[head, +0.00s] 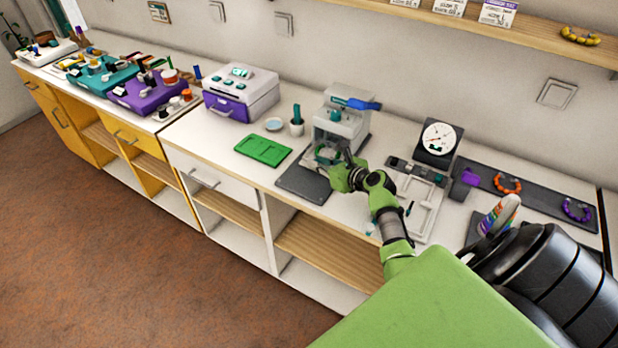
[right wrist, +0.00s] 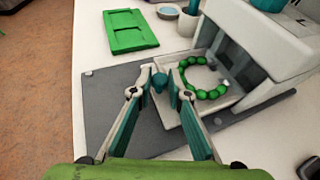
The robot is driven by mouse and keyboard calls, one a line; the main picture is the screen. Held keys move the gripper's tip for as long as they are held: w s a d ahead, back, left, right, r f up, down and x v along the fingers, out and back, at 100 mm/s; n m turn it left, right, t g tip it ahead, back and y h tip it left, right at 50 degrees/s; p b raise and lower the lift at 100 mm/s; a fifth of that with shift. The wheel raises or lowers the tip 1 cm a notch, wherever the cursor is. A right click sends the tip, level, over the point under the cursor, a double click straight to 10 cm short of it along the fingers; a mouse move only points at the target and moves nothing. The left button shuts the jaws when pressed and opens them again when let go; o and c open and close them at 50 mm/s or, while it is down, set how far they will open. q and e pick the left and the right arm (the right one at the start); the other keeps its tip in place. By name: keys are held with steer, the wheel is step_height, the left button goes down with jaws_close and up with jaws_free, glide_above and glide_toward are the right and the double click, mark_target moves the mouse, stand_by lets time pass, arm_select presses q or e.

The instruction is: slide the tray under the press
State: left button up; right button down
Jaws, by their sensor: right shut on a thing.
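The press (head: 341,118) is a pale block with a blue lever (head: 357,103) on top; its open bay shows in the right wrist view (right wrist: 262,45). The pale tray (right wrist: 216,108) carries a ring of green beads (right wrist: 205,93). The tray lies at the mouth of the press, its far part by the bay and its near part out on the dark grey mat (right wrist: 105,108). My right gripper (right wrist: 160,80) is shut on the tray's small teal knob (right wrist: 159,83). It also shows in the head view (head: 340,168), hiding part of the tray. My left gripper is out of view.
A green board (head: 263,149) and a small white pot (head: 296,127) stand left of the press. A white frame tray (head: 427,207) and a dial gauge (head: 438,138) are to its right. A purple and white case (head: 240,92) stands further left. The counter's front edge is close.

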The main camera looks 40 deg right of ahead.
steer(key=shift+w+d, duration=0.15)
steer(key=shift+d, duration=0.3)
steer(key=shift+r, duration=0.15)
steer(key=shift+d, duration=0.1)
steer(key=c, duration=2.2)
jaws_free()
steer(key=shift+w, duration=0.1)
steer(key=v, duration=1.2)
